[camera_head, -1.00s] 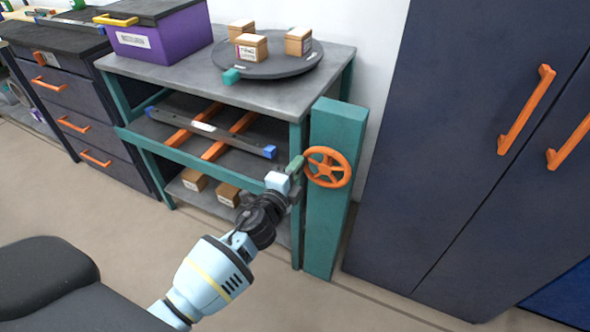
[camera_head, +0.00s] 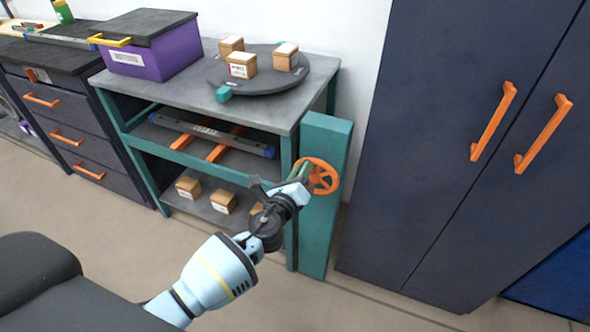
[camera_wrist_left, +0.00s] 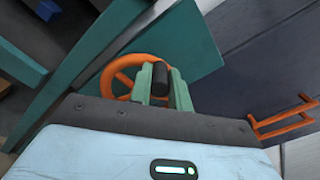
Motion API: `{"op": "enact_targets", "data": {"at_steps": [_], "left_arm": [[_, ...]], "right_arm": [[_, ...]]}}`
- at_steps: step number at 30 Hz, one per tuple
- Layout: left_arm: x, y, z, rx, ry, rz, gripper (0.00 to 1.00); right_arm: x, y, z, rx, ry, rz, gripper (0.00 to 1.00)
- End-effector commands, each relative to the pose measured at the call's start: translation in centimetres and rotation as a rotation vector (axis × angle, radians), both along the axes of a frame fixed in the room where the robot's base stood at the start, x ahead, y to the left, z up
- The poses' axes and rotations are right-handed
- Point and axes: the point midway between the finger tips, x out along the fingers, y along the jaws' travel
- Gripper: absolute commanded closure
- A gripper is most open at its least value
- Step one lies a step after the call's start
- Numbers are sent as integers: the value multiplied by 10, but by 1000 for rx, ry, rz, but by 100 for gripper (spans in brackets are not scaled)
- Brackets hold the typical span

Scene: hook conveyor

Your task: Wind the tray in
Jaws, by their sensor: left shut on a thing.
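An orange handwheel (camera_head: 331,177) sits on a teal post at the bench's right side. My left gripper (camera_head: 303,170) is at the wheel's left side, and its fingers partly hide the rim. In the left wrist view the green fingers (camera_wrist_left: 163,86) are shut on the wheel's black knob (camera_wrist_left: 160,77), with the orange rim (camera_wrist_left: 110,82) behind. My right gripper is not in view.
A dark cabinet (camera_head: 440,130) with orange handles is to the right. On the bench top are a purple bin (camera_head: 160,58) and a turntable (camera_head: 262,86) with small boxes. More boxes are on the lower shelf (camera_head: 240,222).

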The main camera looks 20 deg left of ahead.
Motion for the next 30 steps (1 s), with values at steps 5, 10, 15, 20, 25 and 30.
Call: {"op": "enact_targets", "data": {"at_steps": [5,10,15,20,25,30], "left_arm": [[0,-9,6,132,-7,-2,100],[0,-14,6,225,-10,-1,100],[0,-18,5,281,-11,-2,100],[-1,-19,5,307,-11,-1,100],[-1,-19,4,314,-10,-1,100],[-1,-19,4,313,-10,-1,100]], "right_arm": [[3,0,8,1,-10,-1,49],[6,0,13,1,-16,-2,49],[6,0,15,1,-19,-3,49],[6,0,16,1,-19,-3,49],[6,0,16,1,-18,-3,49],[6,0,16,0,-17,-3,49]]}}
